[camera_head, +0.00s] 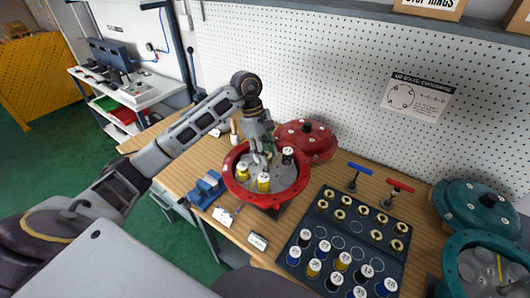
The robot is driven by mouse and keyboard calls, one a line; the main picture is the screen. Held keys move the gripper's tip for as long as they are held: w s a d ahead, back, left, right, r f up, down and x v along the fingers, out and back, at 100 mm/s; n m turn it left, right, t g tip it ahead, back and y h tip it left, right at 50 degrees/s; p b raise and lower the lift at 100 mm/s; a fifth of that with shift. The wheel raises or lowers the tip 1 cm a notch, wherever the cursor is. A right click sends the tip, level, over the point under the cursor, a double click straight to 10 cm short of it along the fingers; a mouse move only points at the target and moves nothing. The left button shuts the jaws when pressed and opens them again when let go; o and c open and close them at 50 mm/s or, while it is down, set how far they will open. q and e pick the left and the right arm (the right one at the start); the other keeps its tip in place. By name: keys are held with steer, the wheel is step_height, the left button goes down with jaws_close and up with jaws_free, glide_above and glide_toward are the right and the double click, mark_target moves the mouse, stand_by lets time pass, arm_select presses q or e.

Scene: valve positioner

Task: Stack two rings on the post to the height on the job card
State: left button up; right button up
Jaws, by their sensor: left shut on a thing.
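My left gripper (262,158) reaches down from above into the open red round housing (231,185). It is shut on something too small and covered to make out. Inside the housing, a yellow numbered ring or stack (263,182) stands at the front, another yellow one (242,170) at the left, and a black one (287,155) at the back right. Any post under the gripper is hidden. The dark tray (321,220) holds several black, blue and yellow numbered rings and several brass ones. A small white card (225,217) lies on the bench, its writing unreadable. My right gripper is out of view.
A red lid (306,140) lies behind the housing. A blue vise (207,188) is at its left. Blue (360,168) and red (400,185) T-handled tools stand behind the tray. A teal housing (450,262) and lid (478,207) are at the right. A printed sheet (415,97) hangs on the pegboard.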

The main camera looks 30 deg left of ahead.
arm_select(q)
steer(key=shift+f+b, duration=0.55)
steer(key=shift+f, duration=0.1)
stand_by(0.3)
steer(key=o, duration=1.2)
steer(key=shift+c, duration=0.2)
steer(key=v, duration=1.2)
steer(key=shift+f, duration=0.1)
stand_by(0.4)
